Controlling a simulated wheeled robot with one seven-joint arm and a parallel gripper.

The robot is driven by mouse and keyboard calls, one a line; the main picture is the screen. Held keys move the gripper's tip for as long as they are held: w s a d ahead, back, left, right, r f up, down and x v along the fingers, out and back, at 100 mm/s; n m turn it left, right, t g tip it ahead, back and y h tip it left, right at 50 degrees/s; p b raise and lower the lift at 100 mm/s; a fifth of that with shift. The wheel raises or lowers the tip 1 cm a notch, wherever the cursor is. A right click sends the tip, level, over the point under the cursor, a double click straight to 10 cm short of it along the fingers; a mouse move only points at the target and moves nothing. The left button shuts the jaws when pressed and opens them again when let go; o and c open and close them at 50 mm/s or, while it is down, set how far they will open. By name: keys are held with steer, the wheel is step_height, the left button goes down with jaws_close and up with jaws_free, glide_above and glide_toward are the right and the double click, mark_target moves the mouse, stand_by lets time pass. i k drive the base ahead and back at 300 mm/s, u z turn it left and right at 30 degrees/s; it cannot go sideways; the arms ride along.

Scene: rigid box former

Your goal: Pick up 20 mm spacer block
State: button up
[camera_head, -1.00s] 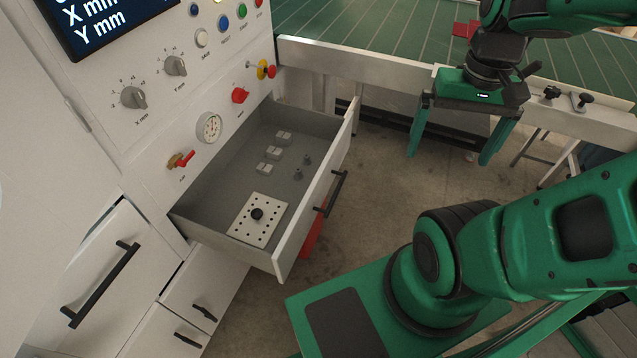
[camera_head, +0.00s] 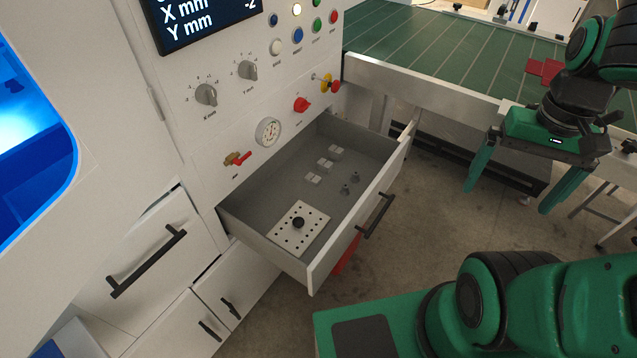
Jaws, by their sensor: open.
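Several small light-grey blocks lie in a row in the open drawer (camera_head: 240,238): a far one (camera_head: 336,150), a middle one (camera_head: 325,164) and a near one (camera_head: 313,180). Their size marks are too small to read, so I cannot tell which is the 20 mm spacer block. My gripper (camera_head: 508,203) is open and empty, fingers pointing down. It hangs outside the drawer, to the right of it in the picture, well apart from the blocks.
Two small grey pegs (camera_head: 350,183) stand beside the blocks. A white perforated plate (camera_head: 300,229) with a black knob lies at the drawer's near end. The drawer's white front (camera_head: 340,245) with a black handle stands between my gripper and the blocks. A green table (camera_head: 430,45) is behind.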

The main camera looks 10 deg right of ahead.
mark_target(312, 178)
steer(key=k, duration=1.25)
steer(key=u, duration=0.5)
steer(key=i, duration=1.55)
steer(key=z, duration=0.5)
